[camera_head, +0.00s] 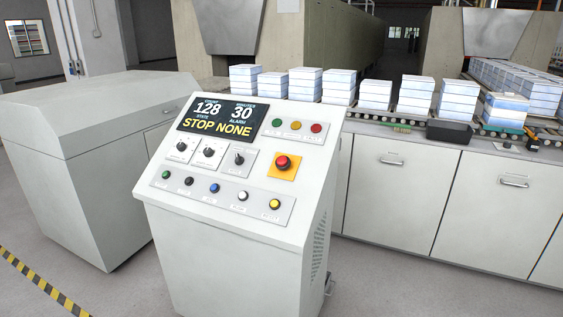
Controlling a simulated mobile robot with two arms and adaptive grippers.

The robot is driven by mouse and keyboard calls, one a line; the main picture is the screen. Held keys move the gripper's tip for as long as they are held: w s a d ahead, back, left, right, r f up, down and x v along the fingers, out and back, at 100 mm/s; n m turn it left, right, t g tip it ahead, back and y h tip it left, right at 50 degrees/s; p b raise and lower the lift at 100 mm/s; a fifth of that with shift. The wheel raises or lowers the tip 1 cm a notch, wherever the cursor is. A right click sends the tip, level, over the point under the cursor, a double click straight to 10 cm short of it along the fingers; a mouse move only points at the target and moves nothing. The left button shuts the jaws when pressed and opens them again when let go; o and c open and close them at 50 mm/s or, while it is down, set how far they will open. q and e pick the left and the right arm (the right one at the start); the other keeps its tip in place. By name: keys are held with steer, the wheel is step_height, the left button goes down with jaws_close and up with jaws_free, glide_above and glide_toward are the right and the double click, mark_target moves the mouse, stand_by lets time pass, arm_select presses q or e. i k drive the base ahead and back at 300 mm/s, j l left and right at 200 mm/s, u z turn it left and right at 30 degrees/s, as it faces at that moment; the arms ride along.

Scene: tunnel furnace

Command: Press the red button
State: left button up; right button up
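A large red mushroom-shaped button (283,162) sits on a yellow square plate (284,173) on the right part of the sloped control panel (222,215). A smaller round red element (316,128) is at the right end of a row with a green one (276,122) and a yellow one (296,125), above the large button; I cannot tell if these are lamps or buttons. The screen (221,117) reads 128, 30 and STOP NONE. Neither of my grippers shows in the head view, and nothing covers the panel.
Three dark knobs and a lower row of several coloured buttons (214,188) share the panel. A grey cabinet (90,170) stands left. Behind, white cabinets (390,195) carry a roller conveyor with stacked boxes (416,95). Striped floor tape (40,283) runs at front left.

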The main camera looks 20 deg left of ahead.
mark_target(283, 161)
steer(key=i+j, duration=0.1)
steer(key=j, duration=0.4)
steer(key=i+j, duration=0.1)
steer(key=j, duration=0.35)
steer(key=i+j, duration=0.1)
steer(key=j, duration=0.4)
steer(key=i+j, duration=0.15)
steer(key=j, duration=0.35)
